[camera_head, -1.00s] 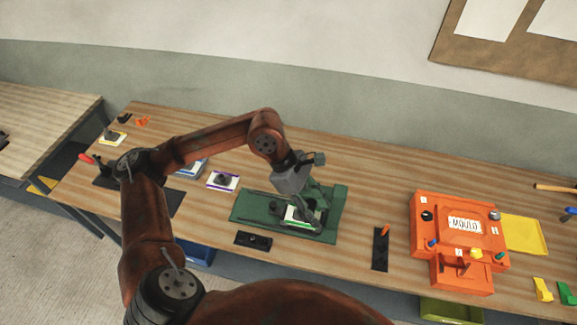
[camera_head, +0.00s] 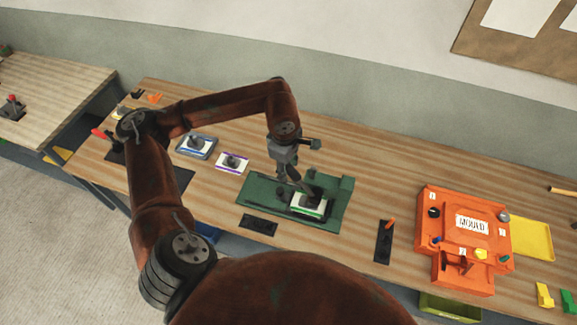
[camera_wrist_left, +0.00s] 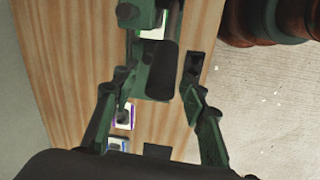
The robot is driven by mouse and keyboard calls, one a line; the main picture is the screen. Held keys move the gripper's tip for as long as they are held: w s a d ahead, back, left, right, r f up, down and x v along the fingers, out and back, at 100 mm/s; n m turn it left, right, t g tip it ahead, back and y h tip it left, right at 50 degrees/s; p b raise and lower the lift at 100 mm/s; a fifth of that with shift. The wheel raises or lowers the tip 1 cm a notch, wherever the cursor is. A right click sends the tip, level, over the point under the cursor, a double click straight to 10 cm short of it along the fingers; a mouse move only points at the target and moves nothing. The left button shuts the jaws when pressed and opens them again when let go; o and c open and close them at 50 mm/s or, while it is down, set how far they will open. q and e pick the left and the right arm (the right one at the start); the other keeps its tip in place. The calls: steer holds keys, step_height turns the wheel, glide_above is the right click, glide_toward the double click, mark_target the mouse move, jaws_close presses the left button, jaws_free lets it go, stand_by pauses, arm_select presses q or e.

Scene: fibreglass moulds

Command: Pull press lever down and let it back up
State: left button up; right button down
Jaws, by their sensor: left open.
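A green press (camera_head: 340,190) stands on the workbench, with a white, green-edged plate (camera_head: 309,208) on it under dark parts. A dark slanted part there may be its lever, but gripper and lever are hard to separate. My left gripper (camera_head: 287,178) is above the left part of the press, pointing down. In the left wrist view the fingers (camera_wrist_left: 155,115) are spread wide, with nothing clearly held between them. The press (camera_wrist_left: 152,82) shows beyond and between the fingers. My right gripper is not in view.
An orange mould box (camera_head: 437,205) and yellow tray (camera_head: 540,240) lie to the right. A black plate with an orange handle (camera_head: 384,242) is nearer. Purple-edged (camera_head: 233,162) and blue-edged (camera_head: 197,145) plates lie left of the press. A flat black plate (camera_head: 258,224) lies in front.

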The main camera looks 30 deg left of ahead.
arm_select(q)
jaws_close()
stand_by(0.6)
